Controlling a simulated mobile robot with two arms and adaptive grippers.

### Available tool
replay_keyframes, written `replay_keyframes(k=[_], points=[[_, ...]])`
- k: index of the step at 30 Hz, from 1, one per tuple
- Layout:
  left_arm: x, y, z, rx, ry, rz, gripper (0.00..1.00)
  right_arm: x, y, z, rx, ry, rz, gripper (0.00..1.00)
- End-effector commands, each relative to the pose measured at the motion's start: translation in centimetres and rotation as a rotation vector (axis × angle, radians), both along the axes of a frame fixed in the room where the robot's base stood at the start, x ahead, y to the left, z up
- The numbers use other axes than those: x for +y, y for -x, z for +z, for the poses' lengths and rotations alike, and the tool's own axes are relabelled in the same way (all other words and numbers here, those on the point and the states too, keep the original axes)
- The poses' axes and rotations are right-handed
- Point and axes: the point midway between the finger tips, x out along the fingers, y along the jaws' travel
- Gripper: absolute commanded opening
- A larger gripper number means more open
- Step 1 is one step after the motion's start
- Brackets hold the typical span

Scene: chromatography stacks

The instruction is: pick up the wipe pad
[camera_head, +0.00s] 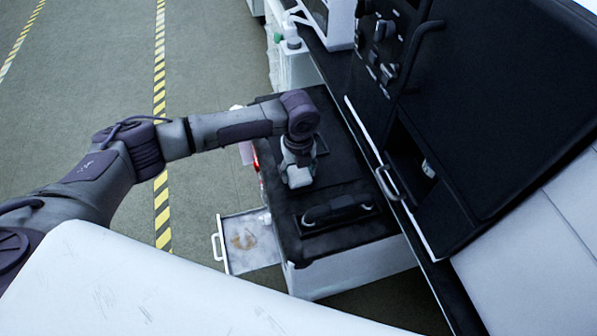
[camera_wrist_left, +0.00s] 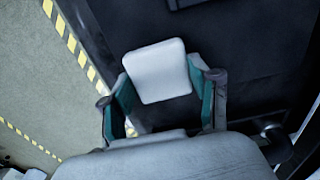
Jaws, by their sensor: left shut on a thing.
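The wipe pad (camera_wrist_left: 158,70) is a white, rounded square block. In the left wrist view it sits between the two green-lined fingers of my left gripper (camera_wrist_left: 162,95), which is shut on it. In the head view my left gripper (camera_head: 298,160) points down over the black top of a low cabinet, with the white pad (camera_head: 299,178) at its tip. I cannot tell whether the pad touches the black top or hangs just above it. My right gripper is in neither view.
The black cabinet top (camera_head: 285,215) also bears a dark device (camera_head: 338,211). A drawer (camera_head: 262,258) with a brownish stain stands open on the left. A tall black unit (camera_head: 480,110) with handles rises at the right. The floor at left is clear.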

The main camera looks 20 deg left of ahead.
Motion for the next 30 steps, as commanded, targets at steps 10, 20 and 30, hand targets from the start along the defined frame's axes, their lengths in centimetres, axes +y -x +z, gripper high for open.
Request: replay_keyframes(k=[10, 20, 30], points=[[0.0, -0.1, 4.3, -0.004, 0.002, -0.001, 0.40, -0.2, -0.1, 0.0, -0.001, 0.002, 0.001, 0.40], [-4.8, 5.8, 8.5, -0.002, 0.003, -0.007, 0.40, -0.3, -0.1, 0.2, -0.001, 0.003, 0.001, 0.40], [-7.3, 8.8, 10.8, 0.000, 0.002, 0.000, 0.40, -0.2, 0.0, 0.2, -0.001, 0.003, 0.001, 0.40]])
